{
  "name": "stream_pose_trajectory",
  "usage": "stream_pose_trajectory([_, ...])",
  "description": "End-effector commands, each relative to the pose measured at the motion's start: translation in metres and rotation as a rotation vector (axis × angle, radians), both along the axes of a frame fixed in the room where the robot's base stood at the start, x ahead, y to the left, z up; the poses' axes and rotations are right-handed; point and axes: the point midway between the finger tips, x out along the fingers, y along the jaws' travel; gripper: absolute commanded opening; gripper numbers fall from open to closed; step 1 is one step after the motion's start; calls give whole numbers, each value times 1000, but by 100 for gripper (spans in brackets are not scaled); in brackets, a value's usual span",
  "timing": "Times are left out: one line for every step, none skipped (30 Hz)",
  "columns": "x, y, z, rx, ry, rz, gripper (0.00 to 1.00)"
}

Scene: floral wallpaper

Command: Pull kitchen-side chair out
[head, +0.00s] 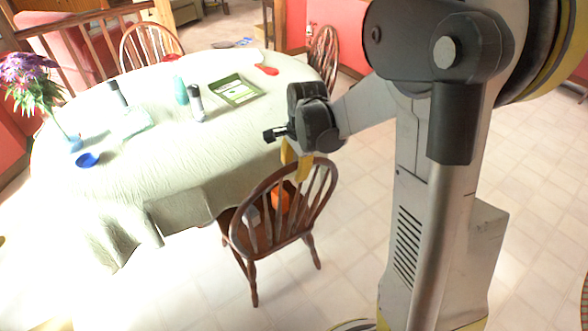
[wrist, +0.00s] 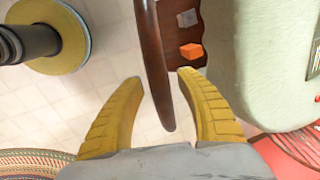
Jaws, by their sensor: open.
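A brown wooden chair (head: 241,248) with a spindle back stands at the near side of the cloth-covered table (head: 100,190), its seat partly hidden by its own back. My gripper (head: 297,172) is open, its yellow fingers pointing down at the top of the chair's back. In the wrist view, the chair's dark curved top rail (wrist: 153,60) runs between the open fingers of my gripper (wrist: 160,78). The rail is nearer the right finger and a gap shows on the left. I cannot tell whether a finger touches it.
An orange block (wrist: 191,51) and a grey block (wrist: 187,18) lie on the chair's seat. Two other wooden chairs stand at the table's far left (head: 150,42) and far right (head: 325,50). Tiled floor (head: 335,265) around the near chair is clear.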

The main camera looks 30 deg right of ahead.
Motion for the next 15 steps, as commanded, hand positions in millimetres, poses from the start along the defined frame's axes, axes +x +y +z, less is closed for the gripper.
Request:
stream_pose_trajectory([0,0,0,0,0,0,44])
stream_pose_trajectory([0,0,0,0,0,0,44])
stream_pose_trajectory([0,0,1,0,0,0,44])
stream_pose_trajectory([0,0,1,0,0,0,44])
stream_pose_trajectory([0,0,1,0,0,0,44])
stream_pose_trajectory([0,0,1,0,0,0,33])
stream_pose_trajectory([0,0,1,0,0,0,24])
stream_pose_trajectory([0,0,1,0,0,0,15])
stream_pose_trajectory([0,0,1,0,0,0,2])
stream_pose_trajectory([0,0,1,0,0,0,0])
stream_pose_trajectory([0,0,1,0,0,0,0])
stream_pose_trajectory([0,0,1,0,0,0,0])
stream_pose_trajectory([0,0,1,0,0,0,0])
stream_pose_trajectory([0,0,1,0,0,0,0])
stream_pose_trajectory([0,0,0,0,0,0,0])
